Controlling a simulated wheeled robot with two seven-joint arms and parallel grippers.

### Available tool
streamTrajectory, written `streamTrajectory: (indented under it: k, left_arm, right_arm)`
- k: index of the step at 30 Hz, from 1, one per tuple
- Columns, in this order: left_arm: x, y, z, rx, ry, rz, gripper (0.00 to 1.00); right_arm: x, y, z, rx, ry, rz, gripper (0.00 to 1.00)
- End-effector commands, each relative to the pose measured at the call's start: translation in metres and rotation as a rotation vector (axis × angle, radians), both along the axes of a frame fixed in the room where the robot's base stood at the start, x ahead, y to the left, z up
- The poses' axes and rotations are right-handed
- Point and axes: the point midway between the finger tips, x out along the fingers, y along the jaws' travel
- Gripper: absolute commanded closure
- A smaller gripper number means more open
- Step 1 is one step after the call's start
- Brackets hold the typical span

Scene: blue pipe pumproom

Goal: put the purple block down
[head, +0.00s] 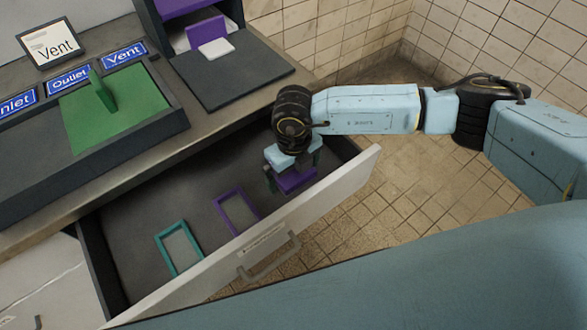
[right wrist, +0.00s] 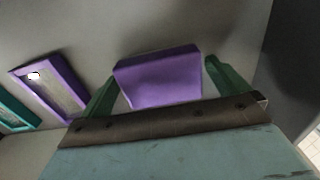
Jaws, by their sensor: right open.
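The purple block (head: 296,181) is inside the open drawer, near its right end. My right gripper (head: 292,168) is over it, pointing down. In the right wrist view the purple block (right wrist: 158,82) lies between the two green fingers, with a visible gap on each side, so the jaws are open. The block seems to rest on the drawer floor, though its underside is hidden. A purple frame (head: 249,203) lies flat in the drawer to the left of the block, and the block is outside it. My left gripper is not in view.
A teal frame (head: 165,256) lies farther left in the drawer. The drawer's white front (head: 330,190) with its handle stands close beside my gripper. The counter above holds a green panel (head: 85,125) and a dark stand with a purple piece (head: 207,32).

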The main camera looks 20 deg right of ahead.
Motion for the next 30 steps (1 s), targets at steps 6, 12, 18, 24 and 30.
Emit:
streamTrajectory:
  k: [6,12,18,24,30]
  left_arm:
    - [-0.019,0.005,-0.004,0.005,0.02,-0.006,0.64]
    - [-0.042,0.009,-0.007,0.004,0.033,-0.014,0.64]
    - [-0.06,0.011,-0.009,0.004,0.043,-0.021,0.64]
    - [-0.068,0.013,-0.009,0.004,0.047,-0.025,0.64]
    - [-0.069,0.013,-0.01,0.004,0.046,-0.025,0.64]
  right_arm:
    - [0.001,0.0,0.018,0.002,-0.002,-0.001,0.0]
    - [0.001,0.0,0.064,0.001,-0.003,0.002,0.0]
    - [0.0,0.0,0.102,0.001,-0.002,0.001,0.0]
    - [0.0,0.0,0.121,0.0,0.0,0.001,0.0]
    - [0.0,0.0,0.123,0.0,0.001,0.001,0.0]
